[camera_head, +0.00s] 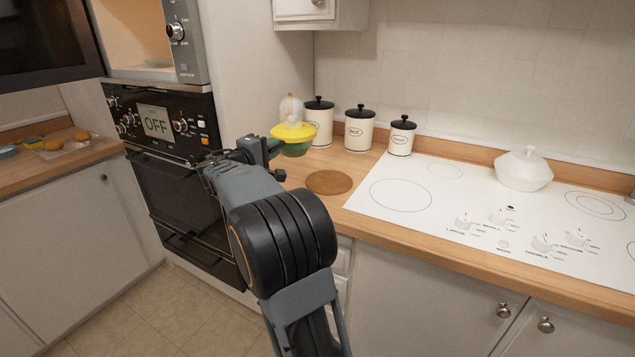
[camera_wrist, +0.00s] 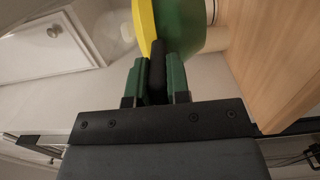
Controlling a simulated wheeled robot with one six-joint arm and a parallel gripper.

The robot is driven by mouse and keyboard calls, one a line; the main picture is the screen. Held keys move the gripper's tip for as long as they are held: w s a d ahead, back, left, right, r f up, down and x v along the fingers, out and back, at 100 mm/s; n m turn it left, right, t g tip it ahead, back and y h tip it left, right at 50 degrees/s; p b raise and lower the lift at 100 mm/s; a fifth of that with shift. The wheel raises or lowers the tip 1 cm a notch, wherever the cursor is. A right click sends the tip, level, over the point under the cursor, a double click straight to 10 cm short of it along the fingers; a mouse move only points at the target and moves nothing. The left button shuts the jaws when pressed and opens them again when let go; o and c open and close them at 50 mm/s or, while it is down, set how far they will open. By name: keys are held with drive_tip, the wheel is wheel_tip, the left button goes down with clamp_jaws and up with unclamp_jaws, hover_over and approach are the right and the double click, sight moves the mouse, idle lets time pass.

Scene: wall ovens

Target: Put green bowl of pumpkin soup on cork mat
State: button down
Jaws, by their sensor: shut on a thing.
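The green bowl (camera_head: 296,149) has a yellow top and is upright at the back left of the counter, in front of a cream canister. In the wrist view the green bowl (camera_wrist: 183,25) and its yellow edge fill the top middle. My gripper (camera_head: 272,148) is at its left side. In the wrist view my gripper (camera_wrist: 157,78) is shut on a black handle-like part of the bowl. The round brown cork mat (camera_head: 329,182) lies bare on the counter, nearer and to the right of the bowl. I cannot tell the gap under the bowl.
Cream canisters with black lids (camera_head: 359,128) stand behind the mat. A pale, bottle-like thing (camera_head: 291,107) is behind the bowl. A white cooktop (camera_head: 450,190) with a lidded white pot (camera_head: 523,170) is at the right. A wall oven (camera_head: 165,125) is at the left.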

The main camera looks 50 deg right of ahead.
sight(305, 149)
drive_tip(key=s+d+f, duration=0.1)
drive_tip(key=d, duration=0.1)
drive_tip(key=s+d+f, duration=0.1)
drive_tip(key=d, duration=0.1)
drive_tip(key=s+d, duration=0.1)
drive_tip(key=d, duration=0.1)
drive_tip(key=shift+s+f, duration=0.1)
drive_tip(key=shift+f, duration=0.3)
drive_tip(key=d+f, duration=0.1)
drive_tip(key=f, duration=0.1)
drive_tip(key=s+d+f, duration=0.1)
drive_tip(key=d+f, duration=0.1)
drive_tip(key=f, duration=0.1)
drive_tip(key=s+d+f, duration=0.1)
drive_tip(key=f, duration=0.1)
drive_tip(key=shift+s+d+f+b, duration=0.1)
drive_tip(key=shift+d+f+b, duration=0.15)
drive_tip(key=shift+f+b, duration=0.1)
drive_tip(key=shift+f, duration=0.7)
drive_tip(key=shift+f+b, duration=0.15)
drive_tip(key=shift+b, duration=0.2)
drive_tip(key=c, duration=1.1)
unclamp_jaws()
